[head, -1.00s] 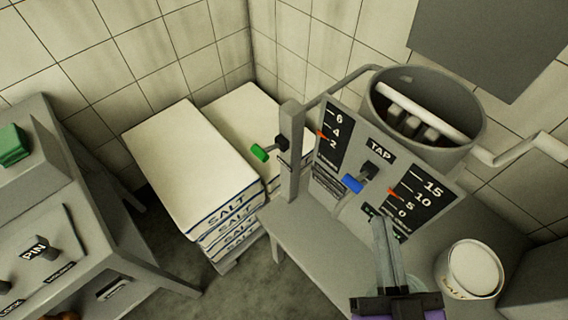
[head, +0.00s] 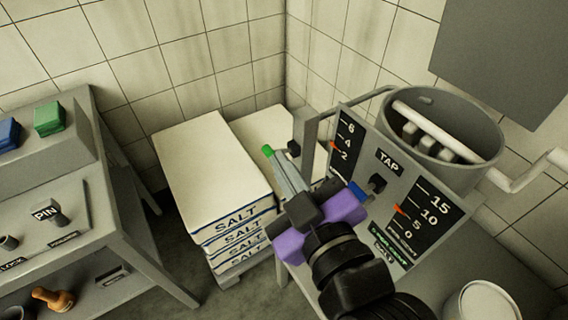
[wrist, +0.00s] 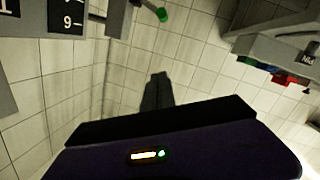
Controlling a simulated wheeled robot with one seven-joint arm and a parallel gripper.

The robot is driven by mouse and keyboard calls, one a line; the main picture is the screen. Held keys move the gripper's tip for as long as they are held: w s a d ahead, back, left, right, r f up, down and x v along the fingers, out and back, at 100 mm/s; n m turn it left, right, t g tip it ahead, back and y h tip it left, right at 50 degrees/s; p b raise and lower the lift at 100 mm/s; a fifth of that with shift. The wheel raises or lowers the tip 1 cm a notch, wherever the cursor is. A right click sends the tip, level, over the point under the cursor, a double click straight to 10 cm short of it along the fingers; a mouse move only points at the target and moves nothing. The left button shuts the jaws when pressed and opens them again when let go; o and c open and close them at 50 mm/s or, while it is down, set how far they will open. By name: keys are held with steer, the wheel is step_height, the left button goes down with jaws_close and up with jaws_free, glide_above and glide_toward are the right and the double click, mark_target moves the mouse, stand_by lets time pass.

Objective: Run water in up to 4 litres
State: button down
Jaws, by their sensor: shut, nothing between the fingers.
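The panel under the vat (head: 482,166) carries a TAP label (head: 388,162) and a lever with a blue handle (head: 357,189), partly hidden by my gripper. The left scale (head: 346,140) is marked 2, 4, 6. Its orange pointer (head: 335,147) stands between the 2 and the 4; the exact reading is too small to tell. A lever with a green handle (head: 267,151) sticks out left of the post (head: 310,138); it also shows in the wrist view (wrist: 162,14). My gripper (head: 276,166) is shut and empty, its tips close to the green handle. I cannot tell whether they touch.
A second scale (head: 415,213), 0 to 15 per cent, has its pointer near 5. Stacked salt bags (head: 208,180) stand left of the vat stand. A white tub (head: 482,302) sits front right. A grey bench (head: 118,215) with knobs and coloured blocks is at left.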

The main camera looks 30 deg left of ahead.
steer(key=shift+s+f+n+g+h, duration=0.15)
steer(key=shift+f+n+g, duration=0.1)
steer(key=shift+f, duration=0.15)
steer(key=shift+s+f+n+g+h, duration=0.1)
steer(key=shift+s+f+n+g, duration=0.15)
steer(key=shift+f, duration=0.2)
steer(key=shift+s+f+n+g+h, duration=0.1)
steer(key=shift+f+n, duration=0.2)
steer(key=shift+f, duration=0.1)
steer(key=p, duration=0.1)
glide_above(266, 154)
steer(key=s+d, duration=0.2)
steer(key=s, duration=0.2)
steer(key=f, duration=0.2)
steer(key=shift+w+f, duration=0.45)
steer(key=shift+f, duration=0.15)
steer(key=shift+w+f, duration=0.4)
steer(key=shift+f, duration=0.2)
steer(key=shift+w+f, duration=0.35)
steer(key=shift+f, duration=0.15)
steer(key=shift+f, duration=0.1)
